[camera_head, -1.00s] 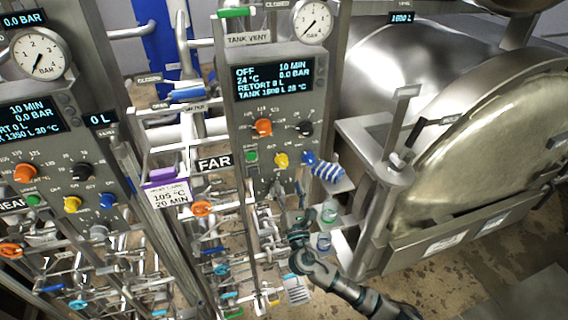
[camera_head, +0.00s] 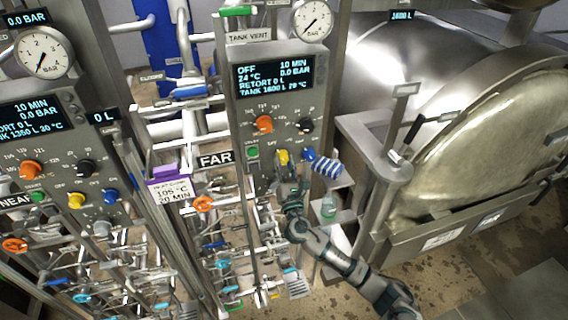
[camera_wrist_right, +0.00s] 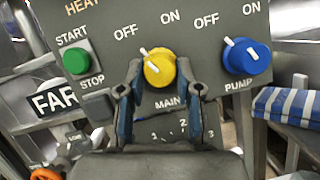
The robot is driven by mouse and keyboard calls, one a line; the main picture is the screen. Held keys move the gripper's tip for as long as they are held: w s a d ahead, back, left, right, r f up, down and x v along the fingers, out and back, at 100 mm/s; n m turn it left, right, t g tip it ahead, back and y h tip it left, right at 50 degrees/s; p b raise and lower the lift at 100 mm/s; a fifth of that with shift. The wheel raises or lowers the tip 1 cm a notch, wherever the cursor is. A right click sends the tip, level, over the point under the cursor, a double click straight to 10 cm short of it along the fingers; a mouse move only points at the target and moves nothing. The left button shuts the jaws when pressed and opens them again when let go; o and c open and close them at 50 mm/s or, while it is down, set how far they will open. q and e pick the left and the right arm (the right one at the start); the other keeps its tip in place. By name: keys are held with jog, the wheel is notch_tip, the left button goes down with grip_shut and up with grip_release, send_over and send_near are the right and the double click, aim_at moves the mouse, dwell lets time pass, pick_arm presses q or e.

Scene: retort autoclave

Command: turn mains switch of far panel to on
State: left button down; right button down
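The far panel (camera_head: 275,117) stands in the middle of the head view, with the FAR sign (camera_head: 215,159) at its lower left. Its mains switch is a yellow knob (camera_head: 283,156) low on the panel; it also shows in the right wrist view (camera_wrist_right: 159,68). The knob's white mark points up and left, towards OFF. My right gripper (camera_head: 286,178) is just below the knob in the head view. In the wrist view its open fingers (camera_wrist_right: 159,75) stand either side of the knob, with small gaps visible. My left gripper is not in view.
A blue pump knob (camera_wrist_right: 246,57) is close right of the mains knob, and a green start button (camera_wrist_right: 76,62) is to the left. Pipes and valves fill the space below.

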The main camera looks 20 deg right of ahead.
jog(key=shift+m+h, duration=0.4)
jog(key=shift+m, duration=0.2)
jog(key=m+h, duration=0.1)
jog(key=m, duration=0.1)
jog(key=shift+a+m+g, duration=0.1)
jog(key=shift+m+g, duration=0.2)
jog(key=shift+m, duration=0.1)
jog(key=m+g+h, duration=0.1)
jog(key=m, duration=0.2)
jog(key=shift+r+m+h, duration=0.15)
jog(key=shift+m+h, duration=0.15)
jog(key=shift+h, duration=0.1)
jog(key=m, duration=0.2)
jog(key=m+g+h+p, duration=0.1)
jog(key=m, duration=0.1)
jog(key=shift+a+r+g, duration=0.1)
jog(key=shift+a+g, duration=0.05)
jog(key=shift+g, duration=0.15)
jog(key=shift+m+g+p, duration=0.55)
jog(key=shift+m+g, duration=0.05)
jog(key=shift+m, duration=1.1)
jog(key=c, duration=0.8)
grip_release()
